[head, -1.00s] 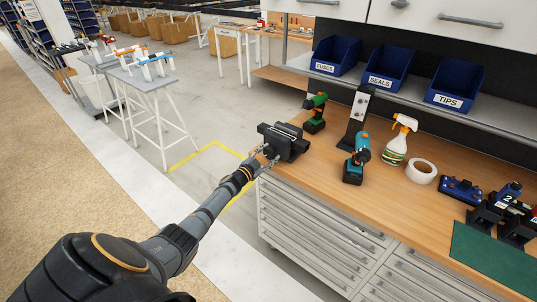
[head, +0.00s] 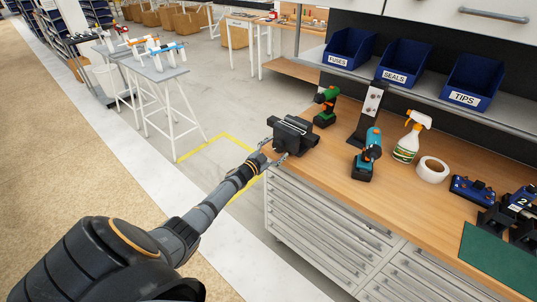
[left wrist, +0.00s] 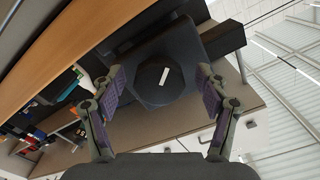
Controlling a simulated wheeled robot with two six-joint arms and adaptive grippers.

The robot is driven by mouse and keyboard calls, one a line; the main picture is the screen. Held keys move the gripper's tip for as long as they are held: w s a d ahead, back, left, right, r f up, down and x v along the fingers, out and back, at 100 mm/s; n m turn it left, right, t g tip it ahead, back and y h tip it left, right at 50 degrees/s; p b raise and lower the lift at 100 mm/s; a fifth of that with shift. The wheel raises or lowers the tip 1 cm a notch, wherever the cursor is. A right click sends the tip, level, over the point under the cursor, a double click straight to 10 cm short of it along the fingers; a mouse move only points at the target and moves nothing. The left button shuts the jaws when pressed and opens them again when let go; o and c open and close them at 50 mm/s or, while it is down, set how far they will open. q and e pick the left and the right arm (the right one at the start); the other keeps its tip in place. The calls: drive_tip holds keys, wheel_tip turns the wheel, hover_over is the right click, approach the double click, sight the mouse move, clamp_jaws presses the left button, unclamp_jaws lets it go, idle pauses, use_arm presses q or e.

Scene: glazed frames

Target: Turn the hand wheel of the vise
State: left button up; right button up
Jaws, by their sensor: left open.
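The dark vise (head: 296,134) sits at the near left corner of the wooden workbench. My left gripper (head: 274,152) is at the vise's front side, with its arm reaching in from the lower left. In the left wrist view, the dark round hand wheel (left wrist: 150,92) with a short white mark on its face lies between the two spread fingers of my left gripper (left wrist: 160,88). The fingers are open, one on each side of the wheel. I cannot tell whether they touch it. In the head view the wheel is mostly hidden by the gripper. My right gripper is not in view.
On the bench (head: 336,165) stand a green drill (head: 325,106), a teal drill (head: 368,154), a spray bottle (head: 408,140) and a tape roll (head: 432,170). Drawers (head: 318,235) are below. Blue bins (head: 349,48) line the shelf behind.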

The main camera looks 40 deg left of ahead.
use_arm(q)
drive_tip(key=s, duration=1)
drive_tip(key=shift+s+a, duration=0.35)
